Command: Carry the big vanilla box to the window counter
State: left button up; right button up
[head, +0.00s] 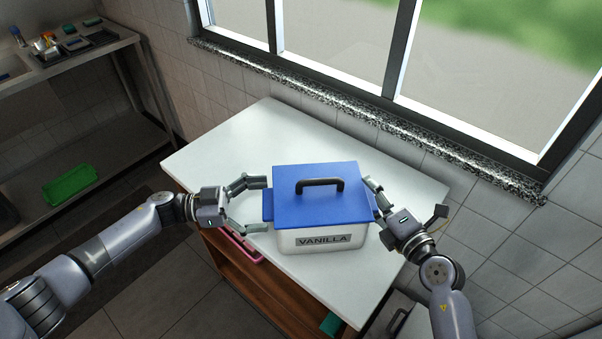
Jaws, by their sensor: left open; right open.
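The big vanilla box (322,196), white with a blue lid, a black top handle and a VANILLA label, sits upright on the white counter (235,150) below the window. My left gripper (262,204) is open at the box's left side, its fingers on either side of the blue side tab. My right gripper (400,198) is open at the box's right side, with one finger close to the lid's edge. Whether the fingers touch the box cannot be told. The right side tab is mostly hidden behind my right gripper.
The window (340,50) has a speckled stone sill (330,95) behind the counter. A pink item (240,246) shows under the counter's left edge. A metal sink table (80,50) with a green tray (70,184) on its lower shelf stands at left. The counter's back left is clear.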

jog(key=shift+s+d, duration=0.1)
jog(key=shift+d, duration=0.05)
pick_arm(q)
jog(key=a, duration=1.2)
jog(key=shift+s, duration=0.2)
pick_arm(e)
jog(key=v, duration=1.1)
jog(key=shift+s, duration=0.3)
pick_arm(q)
jog(key=shift+f, duration=0.1)
pick_arm(e)
jog(key=shift+d, duration=0.15)
